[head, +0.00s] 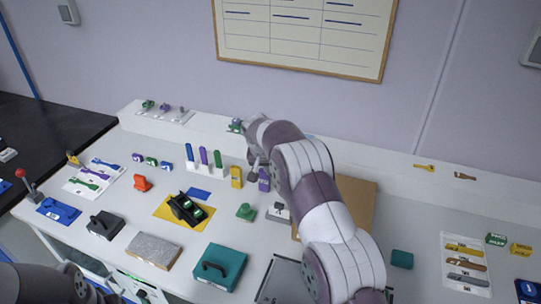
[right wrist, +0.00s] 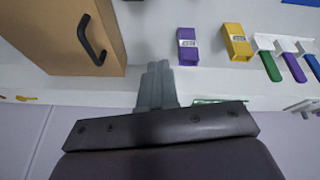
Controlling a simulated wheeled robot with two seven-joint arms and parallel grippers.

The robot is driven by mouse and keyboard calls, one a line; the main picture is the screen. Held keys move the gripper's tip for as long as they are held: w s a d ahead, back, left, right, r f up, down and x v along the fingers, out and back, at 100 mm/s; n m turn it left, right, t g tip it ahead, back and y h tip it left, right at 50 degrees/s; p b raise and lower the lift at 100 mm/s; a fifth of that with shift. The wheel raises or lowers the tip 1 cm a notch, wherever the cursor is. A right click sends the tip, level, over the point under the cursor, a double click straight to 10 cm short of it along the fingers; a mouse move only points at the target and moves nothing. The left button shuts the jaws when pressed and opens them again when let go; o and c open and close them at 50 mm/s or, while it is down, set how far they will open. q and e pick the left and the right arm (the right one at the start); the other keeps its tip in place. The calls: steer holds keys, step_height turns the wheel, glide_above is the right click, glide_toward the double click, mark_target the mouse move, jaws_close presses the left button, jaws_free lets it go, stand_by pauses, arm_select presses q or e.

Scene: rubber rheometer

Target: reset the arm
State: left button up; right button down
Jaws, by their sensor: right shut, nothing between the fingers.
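My right arm (head: 325,205) rises from the lower right of the head view and bends over the back middle of the white table. Its hand points down and is largely hidden behind the forearm. In the right wrist view my right gripper (right wrist: 158,72) has its grey fingers together with nothing between them. The fingers are apart from the purple block (right wrist: 187,46) and the yellow block (right wrist: 237,42), which lie to their right. Only a dark part of my left arm (head: 40,284) shows at the lower left of the head view; the left gripper is out of view.
A brown box (head: 366,196) with a black handle (right wrist: 92,40) is partly behind my right arm. A rack of blue, purple and green handles (head: 203,156), a teal block (head: 219,267) and a black-and-green device (head: 186,208) stand left of it. A white ledge (head: 215,124) runs along the wall.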

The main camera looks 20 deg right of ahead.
steer(key=s+a+f+n+g+y, duration=0.1)
steer(key=s+a+f+n, duration=0.1)
steer(key=s, duration=0.3)
steer(key=s+a+f+n+g+y, duration=0.1)
steer(key=s+a+f+n, duration=0.1)
steer(key=s, duration=0.3)
steer(key=s+a+r, duration=0.1)
steer(key=s+r, duration=0.1)
steer(key=s, duration=0.6)
steer(key=s+a+r+n, duration=0.1)
steer(key=s+r, duration=0.1)
steer(key=s, duration=0.7)
steer(key=s+a+r+n+y, duration=0.1)
steer(key=s+r, duration=0.1)
steer(key=s, duration=0.6)
steer(key=shift+s+a+r, duration=0.3)
steer(key=shift+s+r, duration=0.05)
steer(key=shift+r, duration=0.05)
steer(key=shift+s, duration=0.1)
